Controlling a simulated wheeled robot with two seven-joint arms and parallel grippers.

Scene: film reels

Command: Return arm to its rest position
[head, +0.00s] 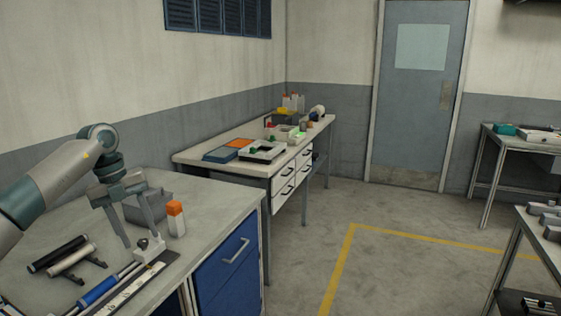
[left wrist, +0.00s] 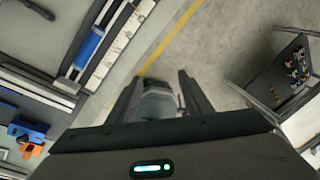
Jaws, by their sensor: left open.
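My left gripper (head: 144,238) hangs over the near grey workbench (head: 215,205), fingers pointing down and spread apart. It is open, with nothing visibly held. Its fingertips appear close to a small white-grey fitting (head: 150,250) at the end of a long tool strip; I cannot tell if they touch. In the left wrist view the two fingers (left wrist: 160,88) stand apart, with a grey shape seen between them that I cannot identify. My right gripper is in neither view.
A grey bin (head: 150,206) and an orange-capped bottle (head: 176,219) stand close by the gripper. A blue-handled tool (head: 98,291) and dark rods (head: 60,254) lie on the bench. A second bench (head: 235,138) holds trays behind. Open floor (head: 400,265) lies to the right.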

